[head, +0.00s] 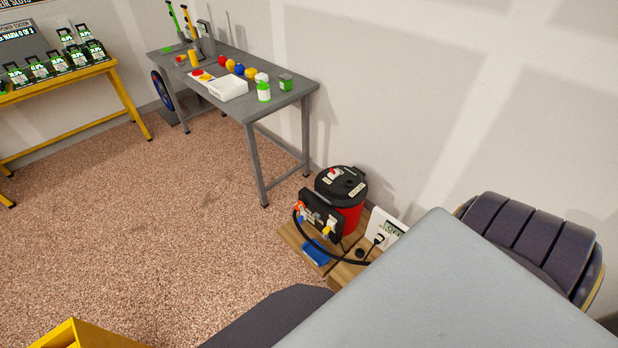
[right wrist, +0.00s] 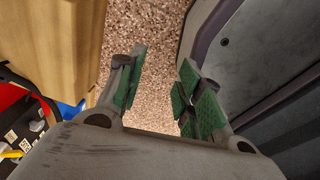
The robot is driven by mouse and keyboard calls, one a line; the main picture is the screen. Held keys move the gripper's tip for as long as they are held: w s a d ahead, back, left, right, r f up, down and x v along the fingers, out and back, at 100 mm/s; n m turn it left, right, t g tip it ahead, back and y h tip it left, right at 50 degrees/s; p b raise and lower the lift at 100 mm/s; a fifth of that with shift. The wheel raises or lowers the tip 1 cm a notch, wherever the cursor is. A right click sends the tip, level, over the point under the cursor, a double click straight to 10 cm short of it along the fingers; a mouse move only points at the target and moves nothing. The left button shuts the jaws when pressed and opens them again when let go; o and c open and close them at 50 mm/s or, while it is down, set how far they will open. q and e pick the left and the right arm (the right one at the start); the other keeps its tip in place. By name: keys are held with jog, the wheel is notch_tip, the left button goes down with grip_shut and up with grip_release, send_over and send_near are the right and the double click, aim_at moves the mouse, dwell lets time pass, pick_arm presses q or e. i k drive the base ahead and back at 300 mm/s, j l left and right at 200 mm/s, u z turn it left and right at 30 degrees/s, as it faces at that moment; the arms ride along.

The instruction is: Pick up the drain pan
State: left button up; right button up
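A small blue tray (head: 316,253), which may be the drain pan, lies on a low wooden stand (head: 348,274), in front of a black box with cables. A bit of blue also shows at the left of the right wrist view (right wrist: 70,110), partly hidden by my gripper body. My right gripper (right wrist: 160,88) is open, with green pads apart and nothing between them. It points down at the carpet, to the right of a wooden side. It does not touch the blue thing. My left gripper is not in view.
A red bucket with a black lid (head: 341,187), the black box (head: 318,216) and a white display (head: 386,229) crowd the stand. A grey table (head: 283,102) with small coloured items stands behind. A yellow bench (head: 62,78) is at far left. The carpet between is clear.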

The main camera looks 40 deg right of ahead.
aim_at(319, 258)
jog(key=i, duration=2.75)
jog(key=z, duration=3.15)
